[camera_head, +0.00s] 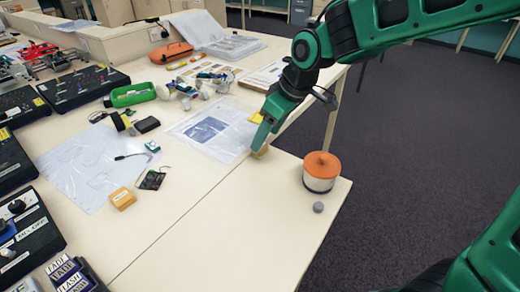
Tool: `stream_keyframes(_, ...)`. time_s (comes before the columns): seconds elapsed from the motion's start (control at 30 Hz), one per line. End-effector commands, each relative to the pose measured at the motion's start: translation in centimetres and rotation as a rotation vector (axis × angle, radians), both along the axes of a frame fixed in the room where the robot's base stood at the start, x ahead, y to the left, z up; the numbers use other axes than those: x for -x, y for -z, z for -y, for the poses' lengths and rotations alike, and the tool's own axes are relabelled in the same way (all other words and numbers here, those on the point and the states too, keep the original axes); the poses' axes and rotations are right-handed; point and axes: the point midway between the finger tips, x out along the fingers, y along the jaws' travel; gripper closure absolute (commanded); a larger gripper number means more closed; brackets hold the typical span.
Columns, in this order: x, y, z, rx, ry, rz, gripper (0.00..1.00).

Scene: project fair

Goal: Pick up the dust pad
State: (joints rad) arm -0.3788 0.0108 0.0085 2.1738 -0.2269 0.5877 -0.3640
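I cannot tell for sure which thing is the dust pad. A small yellow pad-like piece (260,153) lies on the table right at the tip of my gripper (262,139) and is partly hidden by it. My green gripper points down at the table near the seam between two tabletops. The fingers are seen side-on, so I cannot tell whether they are open, shut or touching the piece. A yellow-orange block (122,198) lies apart on the left, next to a small circuit board (152,179).
A white jar with an orange lid (321,171) and a small grey knob (318,207) stand right of my gripper near the table edge. A plastic sleeve (213,128) lies to its left. Black control boxes (83,87) line the left side. The front middle of the table (215,235) is clear.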

Motion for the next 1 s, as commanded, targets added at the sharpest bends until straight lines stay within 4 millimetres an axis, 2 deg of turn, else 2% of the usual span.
stream_keyframes(0.4,-1.4,4.4,-1.3,0.002,0.001,-0.003,0.39)
stream_keyframes(0.7,-1.6,4.8,-1.5,0.001,0.001,-0.001,0.39)
stream_keyframes(0.77,-1.6,4.8,-1.5,0.001,0.001,-0.001,0.51)
stream_keyframes(0.9,-1.6,4.7,-1.5,0.001,0.001,-0.001,0.83)
stream_keyframes(0.97,-1.6,4.7,-1.5,0.001,0.001,-0.001,0.83)
stream_keyframes(1.0,-1.6,4.7,-1.5,0.001,0.001,-0.001,0.87)
